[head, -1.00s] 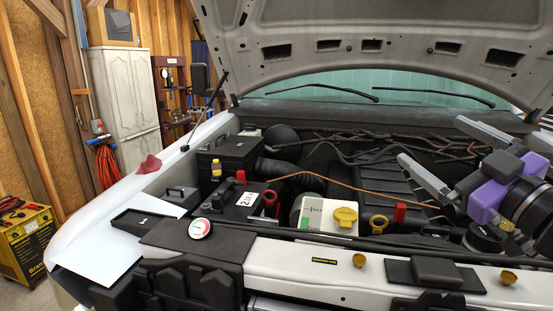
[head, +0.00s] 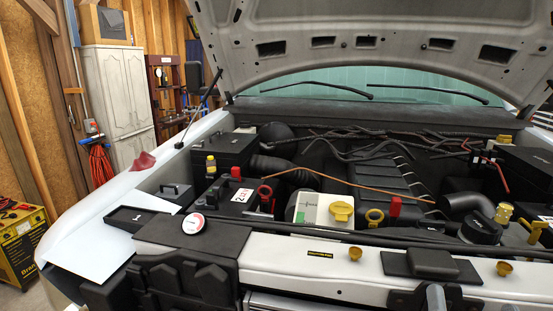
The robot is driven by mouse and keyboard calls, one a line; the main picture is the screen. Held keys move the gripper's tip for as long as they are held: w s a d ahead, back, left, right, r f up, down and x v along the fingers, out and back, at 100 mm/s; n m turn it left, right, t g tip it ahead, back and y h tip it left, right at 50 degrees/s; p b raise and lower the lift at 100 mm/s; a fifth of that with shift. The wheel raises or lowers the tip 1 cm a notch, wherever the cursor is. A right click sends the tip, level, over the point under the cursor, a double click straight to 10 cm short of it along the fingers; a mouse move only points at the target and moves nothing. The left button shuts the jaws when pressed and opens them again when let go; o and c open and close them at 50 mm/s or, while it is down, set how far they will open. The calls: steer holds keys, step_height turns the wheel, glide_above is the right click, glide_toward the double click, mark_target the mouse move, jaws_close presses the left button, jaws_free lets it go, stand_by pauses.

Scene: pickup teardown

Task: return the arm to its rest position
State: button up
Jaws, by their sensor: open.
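My gripper (head: 455,299) shows only as two grey fingertips at the bottom edge, right of centre, in front of the truck's front panel. The fingertips stand apart with nothing seen between them. The rest of my gripper and my arm are out of the picture.
The truck's engine bay is open under the raised hood (head: 370,45). A black battery (head: 243,196), a white reservoir with a yellow cap (head: 341,212) and an orange cable (head: 375,187) lie inside. A shallow black tray (head: 130,219) rests on the left fender. Space above the bay is clear.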

steer(key=s+a+f+n+g+y, duration=0.3)
steer(key=s+a+f, duration=0.1)
steer(key=s+f, duration=0.6)
steer(key=s+a+f+n+g+y+b, duration=0.1)
steer(key=s+a+f+n+g+y, duration=0.2)
steer(key=s+f, duration=0.8)
steer(key=s+a+g, duration=0.1)
steer(key=s, duration=0.3)
steer(key=shift+s+n+y, duration=0.15)
steer(key=shift+n+y, duration=0.15)
steer(key=shift+n, duration=0.1)
